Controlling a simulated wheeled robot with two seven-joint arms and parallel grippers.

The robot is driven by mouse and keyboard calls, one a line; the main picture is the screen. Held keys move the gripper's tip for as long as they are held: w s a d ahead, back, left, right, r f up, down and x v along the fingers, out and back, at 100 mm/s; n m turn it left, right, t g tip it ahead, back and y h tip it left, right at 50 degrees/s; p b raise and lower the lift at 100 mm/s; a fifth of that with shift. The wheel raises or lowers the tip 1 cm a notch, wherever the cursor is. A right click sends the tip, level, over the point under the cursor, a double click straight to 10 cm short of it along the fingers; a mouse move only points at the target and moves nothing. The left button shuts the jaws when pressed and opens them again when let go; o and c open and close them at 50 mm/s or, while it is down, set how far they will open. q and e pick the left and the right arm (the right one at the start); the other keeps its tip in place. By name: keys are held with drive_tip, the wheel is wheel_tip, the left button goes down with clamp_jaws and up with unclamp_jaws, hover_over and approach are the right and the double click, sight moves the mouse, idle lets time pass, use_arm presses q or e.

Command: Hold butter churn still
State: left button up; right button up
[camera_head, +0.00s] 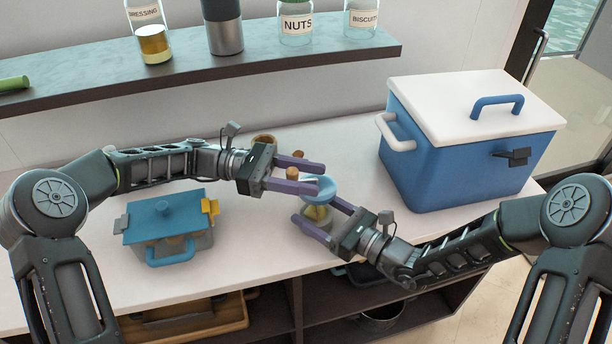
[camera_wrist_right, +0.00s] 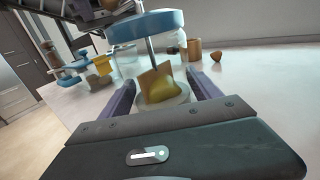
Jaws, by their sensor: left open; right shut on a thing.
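The butter churn is a clear jar with a blue lid (camera_head: 320,187) and yellow contents (camera_head: 317,212), standing upright on the counter. My right gripper (camera_head: 312,208) is shut around its jar from the right front.
A blue cooler with a white lid (camera_head: 455,150) stands at right. A brown cup (camera_head: 264,139) is behind my left gripper. Labelled jars (camera_head: 296,25) stand on the wall shelf (camera_head: 200,72).

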use_arm(q)
drive_tip(key=v, duration=0.7)
drive_tip(key=shift+a, duration=0.3)
idle(0.5)
use_arm(e)
drive_tip(key=o, duration=2)
drive_tip(key=shift+o, duration=0.2)
drive_tip(key=shift+d, duration=0.1)
drive_tip(key=v, duration=1.2)
